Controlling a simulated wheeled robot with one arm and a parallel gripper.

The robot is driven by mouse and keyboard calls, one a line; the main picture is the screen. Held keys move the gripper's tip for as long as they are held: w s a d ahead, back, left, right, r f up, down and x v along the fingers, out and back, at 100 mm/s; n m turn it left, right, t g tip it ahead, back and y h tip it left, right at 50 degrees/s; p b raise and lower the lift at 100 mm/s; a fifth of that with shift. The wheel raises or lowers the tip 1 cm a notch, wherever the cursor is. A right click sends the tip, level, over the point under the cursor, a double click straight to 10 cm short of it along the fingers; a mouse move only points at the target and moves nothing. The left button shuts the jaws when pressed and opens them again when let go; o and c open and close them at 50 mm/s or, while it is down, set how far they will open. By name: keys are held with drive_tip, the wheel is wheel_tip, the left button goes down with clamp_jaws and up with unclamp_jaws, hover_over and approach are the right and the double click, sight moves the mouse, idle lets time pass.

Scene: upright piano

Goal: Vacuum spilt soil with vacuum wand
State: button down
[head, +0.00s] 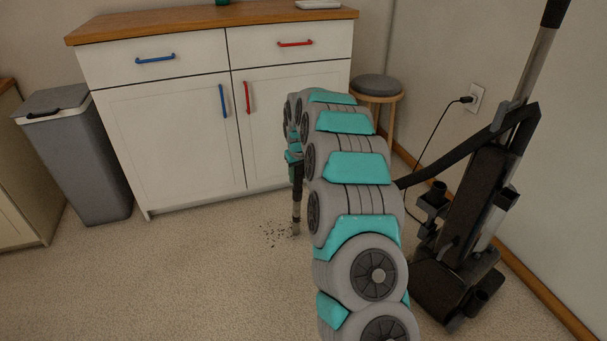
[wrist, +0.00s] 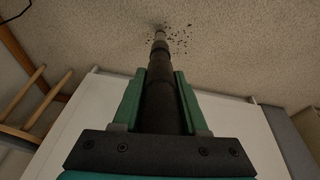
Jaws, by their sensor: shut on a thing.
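The spilt soil (head: 272,235) is a small scatter of dark specks on the carpet, in front of the white cabinet. It also shows in the wrist view (wrist: 180,40), around the far end of the wand. The vacuum wand (head: 297,205) is a dark tube with a lighter tip, pointing down at the right edge of the soil. My gripper (wrist: 160,100) is shut on the wand, with a green finger on each side of it. The tip is at or just above the carpet; I cannot tell if it touches. The upright vacuum (head: 468,215) stands at the right, with a dark hose running behind my arm.
The white cabinet (head: 170,150) with a wooden top stands behind the soil. A grey bin (head: 80,160) stands left of it, and a stool (head: 377,88) to its right. A black cord (head: 430,140) runs to the wall outlet (head: 476,98). Carpet at the front left is clear.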

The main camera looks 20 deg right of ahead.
drive_tip(key=shift+a, duration=2)
drive_tip(key=a, duration=0.6)
drive_tip(key=shift+a+b, duration=0.3)
drive_tip(key=shift+a, duration=0.05)
drive_tip(key=shift+w, duration=0.15)
drive_tip(key=w+p, duration=0.2)
drive_tip(key=w, duration=0.5)
drive_tip(key=shift+r, duration=0.1)
drive_tip(key=d, duration=0.6)
drive_tip(key=shift+d+p, duration=0.35)
drive_tip(key=shift+s, duration=0.1)
